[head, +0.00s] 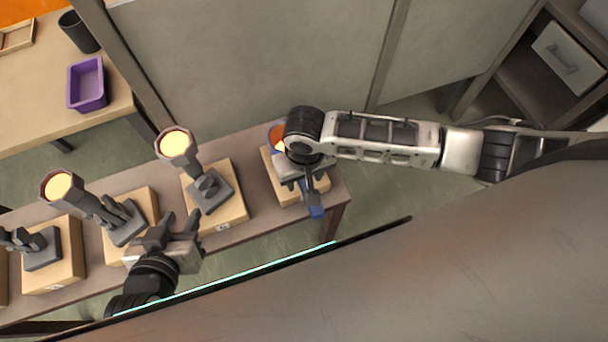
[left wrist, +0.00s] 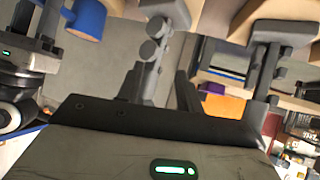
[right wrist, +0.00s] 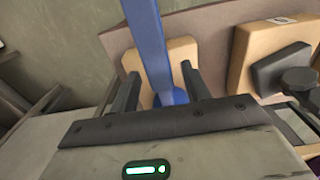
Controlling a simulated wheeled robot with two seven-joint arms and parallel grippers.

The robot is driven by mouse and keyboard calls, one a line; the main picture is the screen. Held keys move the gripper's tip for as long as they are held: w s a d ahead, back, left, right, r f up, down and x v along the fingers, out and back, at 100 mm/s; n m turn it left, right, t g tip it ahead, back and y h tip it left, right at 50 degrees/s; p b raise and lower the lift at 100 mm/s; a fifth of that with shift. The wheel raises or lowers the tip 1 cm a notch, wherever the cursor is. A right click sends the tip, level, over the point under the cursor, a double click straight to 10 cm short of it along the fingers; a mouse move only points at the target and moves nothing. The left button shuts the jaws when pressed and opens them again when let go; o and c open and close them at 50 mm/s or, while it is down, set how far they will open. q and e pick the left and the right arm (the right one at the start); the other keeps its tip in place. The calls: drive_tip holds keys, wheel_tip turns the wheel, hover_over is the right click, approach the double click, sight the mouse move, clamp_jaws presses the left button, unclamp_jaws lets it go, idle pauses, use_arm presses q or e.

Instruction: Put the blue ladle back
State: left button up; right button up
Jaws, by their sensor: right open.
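The blue ladle is at the right end of the bench, on a wooden block. Its glowing cup (head: 276,133) and blue handle end (head: 317,212) show on either side of my right gripper (head: 304,184), which hides its middle. In the right wrist view the blue handle (right wrist: 150,45) runs between the fingers of my right gripper (right wrist: 160,92), which is open around it. The blue cup (left wrist: 88,18) also shows in the left wrist view. My left gripper (head: 181,219) is open and empty, near the bench's front edge, left of the blue ladle.
Several grey ladles (head: 178,148) with glowing cups stand on wooden blocks (head: 232,212) along the bench (head: 255,225). A side table (head: 40,95) with a purple bin (head: 87,84) and a dark cup (head: 78,32) is at upper left. A drawer cabinet (head: 565,60) stands at upper right.

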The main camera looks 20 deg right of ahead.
wheel_tip(320, 180, up, 11)
drive_tip(key=p, duration=0.2)
drive_tip(key=s+a+f+n+t+y, duration=0.1)
drive_tip(key=a+f+t+y, duration=0.15)
drive_tip(key=a+y, duration=0.35)
drive_tip(key=s+d+n+t+h, duration=0.1)
drive_tip(key=s+d+t+h, duration=0.1)
drive_tip(key=d+t, duration=0.5)
drive_tip(key=s+d, duration=0.1)
drive_tip(key=d, duration=0.1)
drive_tip(key=shift+d+f+h, duration=0.3)
drive_tip(key=shift+d+h, duration=0.05)
drive_tip(key=shift+h, duration=0.05)
drive_tip(key=shift+t, duration=0.25)
